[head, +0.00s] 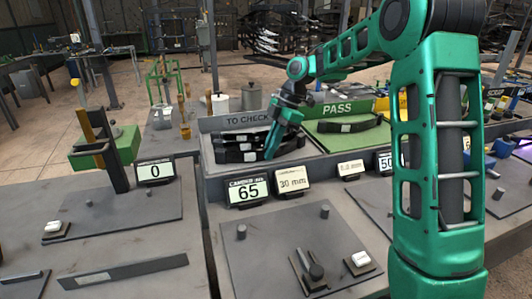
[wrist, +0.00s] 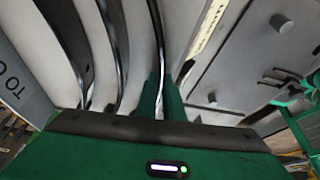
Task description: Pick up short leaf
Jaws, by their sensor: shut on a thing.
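Several dark curved leaves (head: 238,155) lie in the grey tray marked TO CHECK (head: 215,125). My gripper (head: 272,152) reaches down into the right part of this tray. In the wrist view my gripper (wrist: 162,98) is shut on one thin dark leaf (wrist: 157,22), which runs up between its green fingers. Other leaves (wrist: 110,50) lie to the left of the held one, apart from the fingers. I cannot tell from these views whether the held leaf is the short one, or whether it is clear of the tray floor.
A green PASS tray (head: 320,141) with dark leaves (head: 348,126) adjoins on the right. In front stand a display reading 65 (head: 248,191), a 30 mm sign (head: 291,181) and a bench plate with pegs (head: 270,255). A display reading 0 (head: 154,171) stands left.

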